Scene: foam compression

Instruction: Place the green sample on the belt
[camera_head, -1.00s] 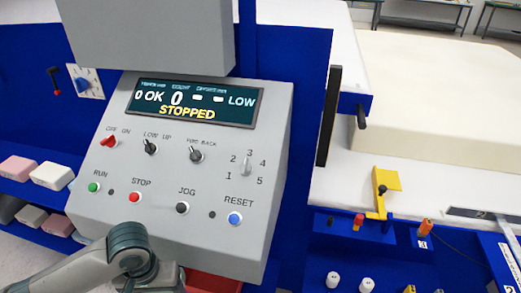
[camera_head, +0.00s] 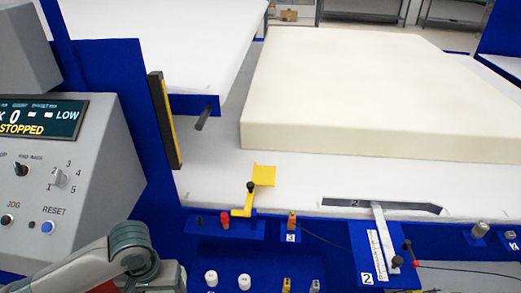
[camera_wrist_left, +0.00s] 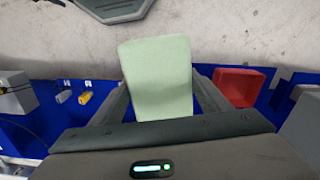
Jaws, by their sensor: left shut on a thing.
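The green sample (camera_wrist_left: 160,78) is a pale green block in the left wrist view, held between the fingers of my left gripper (camera_wrist_left: 162,90). That gripper is shut on it, with a concrete floor behind and below. In the head view only part of my left arm shows at the bottom left; its gripper and the sample are out of that view. The belt (camera_head: 215,185) is a white surface in the head view, running under and in front of a large cream foam block (camera_head: 350,85). My right gripper is in neither view.
A grey control panel (camera_head: 50,215) at the left reads STOPPED. A red bin (camera_wrist_left: 240,85) shows in the wrist view.

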